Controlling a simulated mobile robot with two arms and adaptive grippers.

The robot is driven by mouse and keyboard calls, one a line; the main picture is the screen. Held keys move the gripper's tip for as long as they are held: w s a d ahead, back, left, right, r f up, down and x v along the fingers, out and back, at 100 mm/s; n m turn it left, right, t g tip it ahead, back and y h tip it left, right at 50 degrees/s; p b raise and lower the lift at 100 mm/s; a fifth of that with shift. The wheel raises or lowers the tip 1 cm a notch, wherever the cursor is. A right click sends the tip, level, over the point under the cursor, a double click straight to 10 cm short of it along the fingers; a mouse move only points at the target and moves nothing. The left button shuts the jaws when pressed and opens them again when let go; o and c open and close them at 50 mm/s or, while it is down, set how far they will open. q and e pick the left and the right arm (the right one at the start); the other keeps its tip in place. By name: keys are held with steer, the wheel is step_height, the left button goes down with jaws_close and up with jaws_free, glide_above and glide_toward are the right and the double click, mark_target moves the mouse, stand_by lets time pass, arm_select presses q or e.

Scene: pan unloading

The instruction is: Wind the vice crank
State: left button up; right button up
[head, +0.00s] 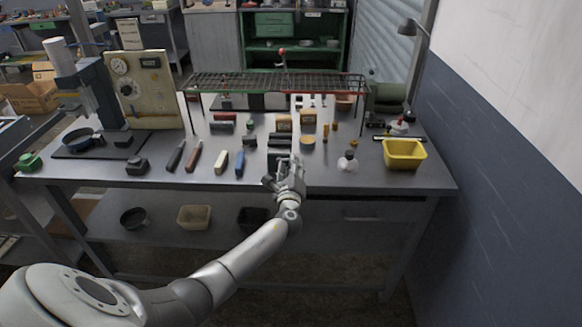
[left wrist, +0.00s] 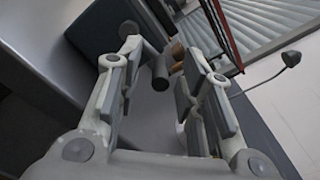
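My left gripper (head: 284,168) reaches over the front edge of the grey workbench (head: 335,180). In the left wrist view its two fingers (left wrist: 163,60) stand apart. A dark grey cylinder (left wrist: 160,73) shows between or just beyond the fingertips; I cannot tell if it touches a finger or if it is the crank handle. Dark blocky parts (head: 279,141), possibly the vice, sit just behind the gripper in the head view. The gripper hides part of them, and no crank shows clearly. My right gripper is in neither view.
Bars and tools, including a blue-handled one (head: 240,163), lie left of the gripper. A yellow bin (head: 404,153) and a small white-topped flask (head: 347,162) stand to the right. A wire rack (head: 270,83) spans the back. A lamp (head: 408,28) rises at back right.

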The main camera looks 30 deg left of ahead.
arm_select(q)
steer(key=shift+w, duration=0.1)
jaws_close()
steer(key=shift+a, duration=0.1)
stand_by(0.4)
